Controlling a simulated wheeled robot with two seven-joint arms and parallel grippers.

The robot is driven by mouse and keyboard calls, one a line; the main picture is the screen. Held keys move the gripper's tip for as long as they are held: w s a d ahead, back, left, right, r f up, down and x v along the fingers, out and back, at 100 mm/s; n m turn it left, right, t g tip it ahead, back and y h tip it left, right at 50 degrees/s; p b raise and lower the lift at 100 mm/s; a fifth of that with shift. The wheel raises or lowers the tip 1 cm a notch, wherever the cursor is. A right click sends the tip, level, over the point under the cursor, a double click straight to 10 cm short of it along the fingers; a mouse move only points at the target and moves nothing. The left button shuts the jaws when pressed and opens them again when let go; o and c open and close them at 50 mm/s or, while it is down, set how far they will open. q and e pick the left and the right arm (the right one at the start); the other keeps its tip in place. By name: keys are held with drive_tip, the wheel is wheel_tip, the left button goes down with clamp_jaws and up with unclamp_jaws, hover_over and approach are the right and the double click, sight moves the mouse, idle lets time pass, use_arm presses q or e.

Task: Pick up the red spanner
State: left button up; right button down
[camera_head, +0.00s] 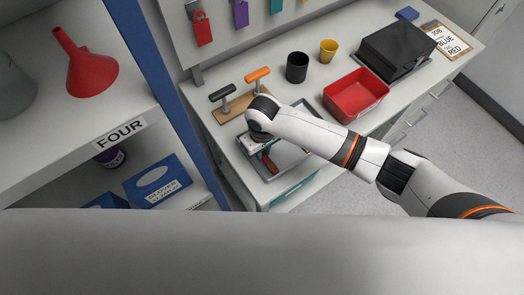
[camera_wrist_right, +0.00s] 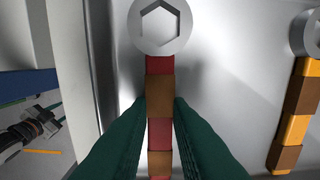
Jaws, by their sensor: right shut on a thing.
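In the right wrist view the red spanner (camera_wrist_right: 160,65) has a silver ring head with a hexagonal hole and a red handle with brown bands. The green fingers of my right gripper (camera_wrist_right: 160,108) are shut on its handle from both sides. The spanner is over the grey tray (camera_wrist_right: 225,75); I cannot tell whether it still touches the tray. In the head view my right arm reaches to the tray (camera_head: 300,162) and its wrist hides much of the grip. My left gripper is not in view.
An orange-and-brown spanner (camera_wrist_right: 297,115) lies right of the held one. Around the tray stand a wooden block with two handles (camera_head: 232,112), a black cup (camera_head: 297,67), a yellow cup (camera_head: 328,51), a red bin (camera_head: 357,95) and a black box (camera_head: 397,48). A shelf (camera_head: 60,165) is left.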

sight(263, 154)
drive_tip(key=shift+r, duration=0.1)
wheel_tip(263, 154, up, 10)
drive_tip(key=b, duration=0.1)
drive_tip(key=shift+b, duration=0.35)
idle(0.5)
